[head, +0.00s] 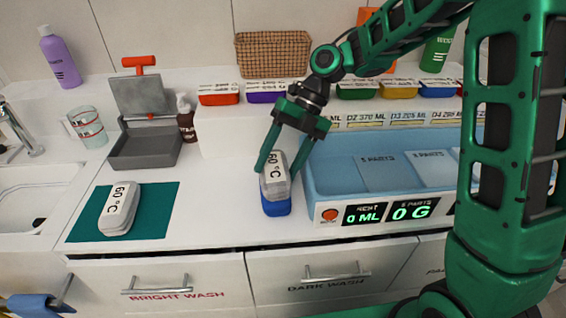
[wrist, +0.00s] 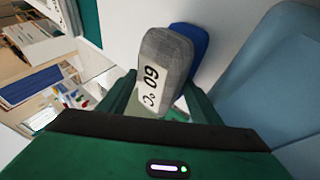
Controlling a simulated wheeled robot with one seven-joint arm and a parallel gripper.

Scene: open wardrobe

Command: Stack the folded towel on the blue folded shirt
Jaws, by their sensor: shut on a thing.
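A grey folded bundle with a white "60 °C" label, which looks like the folded towel (head: 274,180), is between my gripper's (head: 277,168) two green fingers. The gripper is shut on it. The towel also shows between the fingers in the wrist view (wrist: 166,52). The blue folded shirt (head: 277,208) is directly below the towel on the white counter, mostly covered by it. In the wrist view the blue shirt (wrist: 194,42) shows past the towel's edge. I cannot tell whether the towel rests on the shirt or hangs just above it.
A similar pale "60 °C" bundle (head: 118,210) lies on a teal mat (head: 163,203) at the left. A light-blue tray (head: 318,180) with displays stands close on the right. A grey press (head: 145,148) and brown bottle (head: 186,118) stand behind. The counter between mat and shirt is clear.

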